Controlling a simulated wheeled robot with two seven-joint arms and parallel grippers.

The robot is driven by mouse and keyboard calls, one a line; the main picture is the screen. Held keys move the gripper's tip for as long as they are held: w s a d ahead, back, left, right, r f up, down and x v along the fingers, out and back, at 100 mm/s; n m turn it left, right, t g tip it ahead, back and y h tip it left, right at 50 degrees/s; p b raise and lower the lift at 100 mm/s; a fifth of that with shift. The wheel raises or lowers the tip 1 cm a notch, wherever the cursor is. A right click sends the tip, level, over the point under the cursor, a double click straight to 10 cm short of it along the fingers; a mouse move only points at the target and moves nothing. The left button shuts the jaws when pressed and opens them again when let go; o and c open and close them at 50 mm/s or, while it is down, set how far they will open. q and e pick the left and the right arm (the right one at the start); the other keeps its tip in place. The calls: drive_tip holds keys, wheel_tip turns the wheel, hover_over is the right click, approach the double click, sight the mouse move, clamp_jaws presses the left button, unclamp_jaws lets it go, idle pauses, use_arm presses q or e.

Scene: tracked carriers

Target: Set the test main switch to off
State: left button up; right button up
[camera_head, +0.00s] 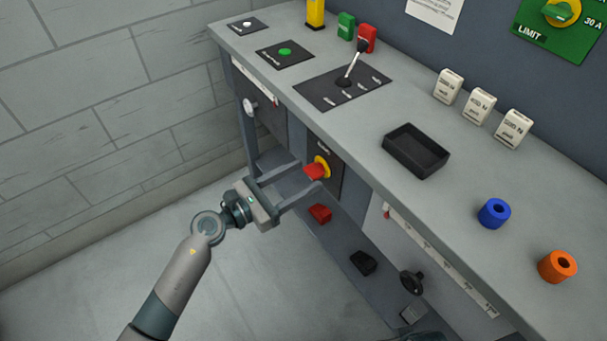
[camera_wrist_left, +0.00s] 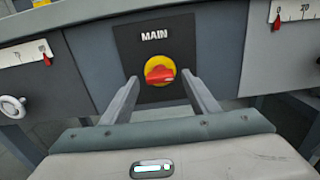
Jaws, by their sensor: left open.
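The main switch (camera_head: 317,170) is a red handle on a yellow round base, on a dark panel on the front of the bench. In the left wrist view the red handle (camera_wrist_left: 160,74) lies nearly level, tilted slightly, under the white word MAIN. My left gripper (camera_head: 290,178) is open in front of the switch. In the left wrist view its two fingers (camera_wrist_left: 160,88) stand left and right of the handle, pointing at the panel. Whether they touch the handle I cannot tell. My right gripper is not clearly in view.
On the bench (camera_head: 440,205) are a lever (camera_head: 352,66), a black tray (camera_head: 416,150), white blocks (camera_head: 480,106), a blue ring (camera_head: 494,213) and an orange ring (camera_head: 557,267). A white knob (camera_wrist_left: 13,107) and a scale flank the switch. A red block (camera_head: 320,213) lies below. The floor at left is clear.

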use_arm(q)
drive_tip(key=shift+w+d, duration=0.35)
drive_tip(key=shift+d, duration=0.15)
use_arm(e)
drive_tip(key=shift+f, duration=0.2)
use_arm(q)
drive_tip(key=shift+c, duration=0.6)
drive_tip(key=c, duration=0.9)
